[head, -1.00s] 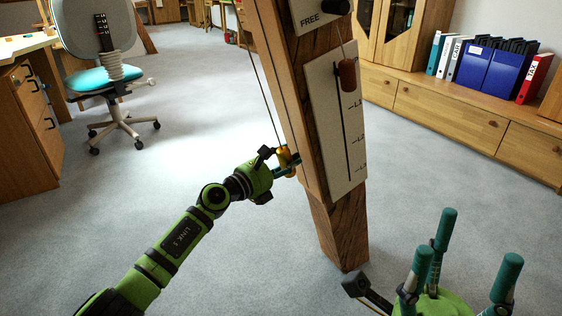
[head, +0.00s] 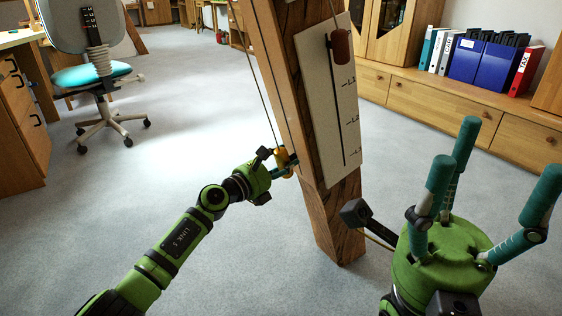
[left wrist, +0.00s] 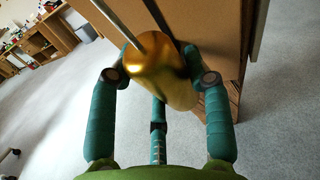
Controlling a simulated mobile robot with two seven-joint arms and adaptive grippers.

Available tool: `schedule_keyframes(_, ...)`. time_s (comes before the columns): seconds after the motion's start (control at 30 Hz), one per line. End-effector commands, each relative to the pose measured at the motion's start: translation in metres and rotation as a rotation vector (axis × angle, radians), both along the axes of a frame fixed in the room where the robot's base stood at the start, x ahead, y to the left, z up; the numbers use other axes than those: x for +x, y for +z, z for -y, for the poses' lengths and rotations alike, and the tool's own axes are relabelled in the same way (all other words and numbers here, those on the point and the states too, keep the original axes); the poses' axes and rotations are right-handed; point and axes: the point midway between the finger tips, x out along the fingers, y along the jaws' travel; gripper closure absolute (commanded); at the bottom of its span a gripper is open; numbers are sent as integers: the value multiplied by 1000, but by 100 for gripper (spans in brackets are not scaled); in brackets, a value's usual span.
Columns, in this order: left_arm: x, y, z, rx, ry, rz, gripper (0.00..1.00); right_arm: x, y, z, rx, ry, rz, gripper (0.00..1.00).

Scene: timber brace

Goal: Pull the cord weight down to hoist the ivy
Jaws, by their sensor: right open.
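The cord weight (head: 283,157), a brass-coloured cylinder on a cord, hangs beside the left face of the timber post (head: 337,225). In the left wrist view the weight (left wrist: 158,75) is between the fingers of my left gripper (left wrist: 157,62), which are closed around it; the third finger lies below it. My left gripper (head: 284,163) is at the post in the head view. My right gripper (head: 490,160) is open and empty, fingers pointing up, at the lower right. I do not see the ivy.
A pale plate (head: 328,110) with a slot, level marks and a red-brown piece (head: 341,45) is on the post. Low wooden cabinets (head: 455,110) carry folders at the right. An office chair (head: 95,75) and a desk are at the left.

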Motion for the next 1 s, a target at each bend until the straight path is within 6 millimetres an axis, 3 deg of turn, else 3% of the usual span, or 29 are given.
schedule_keyframes(0.37,-1,-1,1,3,-3,-1,27,0,-1,0,0,0,-2,37)
schedule_keyframes(0.57,-8,-2,-9,9,1,1,27,1,-1,0,1,0,-2,37)
schedule_keyframes(1.0,-66,-3,-57,6,-3,-1,27,0,-1,0,1,0,-1,37)
